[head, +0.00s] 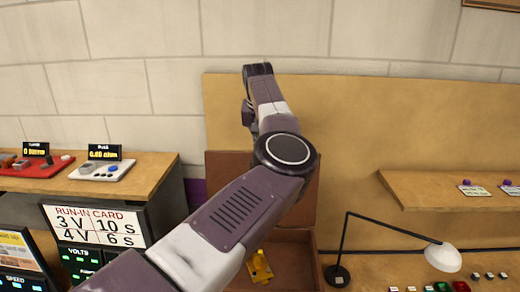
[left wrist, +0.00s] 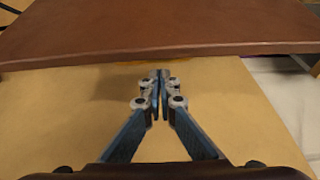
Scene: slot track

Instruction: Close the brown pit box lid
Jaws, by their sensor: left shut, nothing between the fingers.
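The brown pit box (head: 301,262) stands open at the middle bottom of the head view, partly hidden by my left arm. Its brown lid (head: 226,172) stands raised at the back, in front of the tan board. A yellow item (head: 259,266) lies inside the box. My left arm reaches up across the box and lid; its fingers cannot be made out in the head view. In the left wrist view my left gripper (left wrist: 160,75) is shut and empty, its tips just below the edge of a brown panel, likely the lid (left wrist: 160,30). I cannot tell if they touch.
A desk lamp (head: 442,257) stands right of the box, near several coloured buttons. A tan shelf (head: 430,190) juts out at right. At left are a run-in card sign (head: 97,226) and a bench with controllers (head: 101,170). The tan board (head: 370,130) closes off the back.

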